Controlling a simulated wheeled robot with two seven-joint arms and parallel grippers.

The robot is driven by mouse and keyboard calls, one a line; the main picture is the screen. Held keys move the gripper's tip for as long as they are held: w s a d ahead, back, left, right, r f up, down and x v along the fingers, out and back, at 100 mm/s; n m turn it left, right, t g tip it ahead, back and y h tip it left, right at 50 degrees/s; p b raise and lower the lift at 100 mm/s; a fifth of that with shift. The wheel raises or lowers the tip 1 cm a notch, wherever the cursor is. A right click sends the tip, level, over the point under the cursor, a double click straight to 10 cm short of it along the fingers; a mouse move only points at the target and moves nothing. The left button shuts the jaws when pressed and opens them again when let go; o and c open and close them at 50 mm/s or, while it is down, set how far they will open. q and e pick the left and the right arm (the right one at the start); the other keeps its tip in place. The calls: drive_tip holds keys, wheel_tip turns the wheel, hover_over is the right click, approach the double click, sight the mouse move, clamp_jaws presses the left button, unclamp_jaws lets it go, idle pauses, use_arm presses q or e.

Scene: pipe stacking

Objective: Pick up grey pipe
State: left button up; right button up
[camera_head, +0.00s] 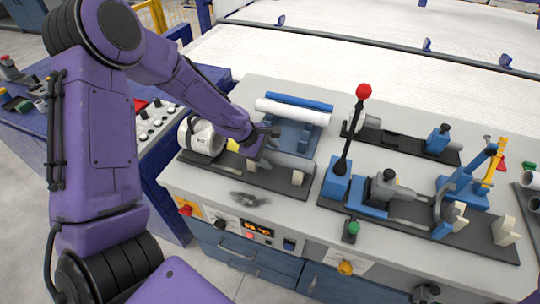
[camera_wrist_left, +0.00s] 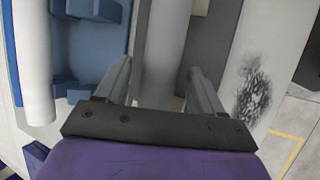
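The grey pipe (camera_head: 293,162) lies along a dark fixture plate on the workbench, to the right of a white round machine part. In the wrist view the grey pipe (camera_wrist_left: 165,45) runs between the two fingers of my left gripper (camera_wrist_left: 160,80). The fingers are apart, one on each side of it, with a visible gap at least on the left. In the head view my left gripper (camera_head: 262,142) is over the pipe's left part and hides it there. My right gripper is not in view.
A white pipe (camera_head: 292,112) and a blue pipe (camera_head: 300,101) rest on a blue holder (camera_head: 290,134) just behind. A tall lever with a red knob (camera_head: 364,90) stands to the right. Clamp fixtures (camera_head: 380,190) fill the bench's right side.

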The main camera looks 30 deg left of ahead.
use_arm(q)
drive_tip(key=c, duration=0.9)
drive_tip(key=shift+c, duration=0.2)
